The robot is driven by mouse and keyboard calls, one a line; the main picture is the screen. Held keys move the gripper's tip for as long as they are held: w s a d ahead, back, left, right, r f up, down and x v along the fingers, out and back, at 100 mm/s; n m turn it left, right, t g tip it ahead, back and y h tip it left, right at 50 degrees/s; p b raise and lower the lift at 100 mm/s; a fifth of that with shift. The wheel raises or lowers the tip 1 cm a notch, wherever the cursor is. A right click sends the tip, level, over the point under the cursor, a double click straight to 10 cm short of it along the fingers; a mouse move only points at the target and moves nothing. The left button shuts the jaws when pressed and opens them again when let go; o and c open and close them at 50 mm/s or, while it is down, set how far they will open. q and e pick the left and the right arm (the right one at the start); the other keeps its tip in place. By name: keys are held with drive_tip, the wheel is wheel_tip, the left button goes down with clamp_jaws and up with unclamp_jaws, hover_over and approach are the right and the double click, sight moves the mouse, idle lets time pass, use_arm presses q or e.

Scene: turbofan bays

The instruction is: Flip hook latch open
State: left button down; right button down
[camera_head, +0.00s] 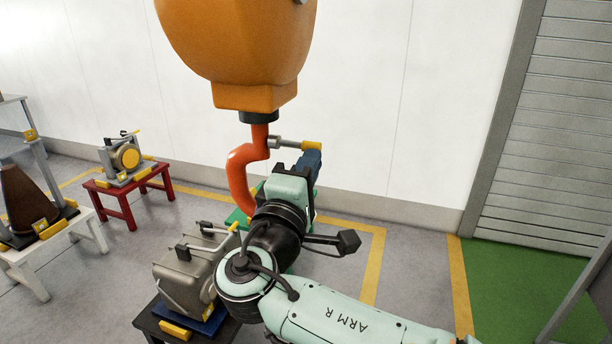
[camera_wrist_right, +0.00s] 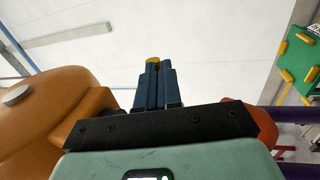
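A large orange hook block (camera_head: 240,50) hangs at the top centre of the head view, with a curved red-orange hook (camera_head: 240,175) below it. The hook latch (camera_head: 288,142) is a grey bar sticking out to the right from the hook's upper part, with a yellow end. My right gripper (camera_head: 312,158) has dark blue fingers pointing up just under that yellow end. In the right wrist view the fingers (camera_wrist_right: 155,80) lie close together, with the yellow end (camera_wrist_right: 153,60) showing at their tips. I cannot tell whether they touch it. My left gripper is out of view.
A grey cased unit (camera_head: 185,275) with handles stands on a dark stand below the hook, left of my right arm. A red table (camera_head: 130,190) with a machine and a white stand (camera_head: 85,240) are further left. Open floor lies at right.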

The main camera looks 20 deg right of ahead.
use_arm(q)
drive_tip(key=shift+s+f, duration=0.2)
use_arm(e)
drive_tip(key=shift+w+d+r, duration=0.1)
drive_tip(key=shift+w+d, duration=0.3)
drive_tip(key=shift+d, duration=0.05)
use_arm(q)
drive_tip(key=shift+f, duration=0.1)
use_arm(e)
drive_tip(key=shift+a, duration=0.1)
idle(0.3)
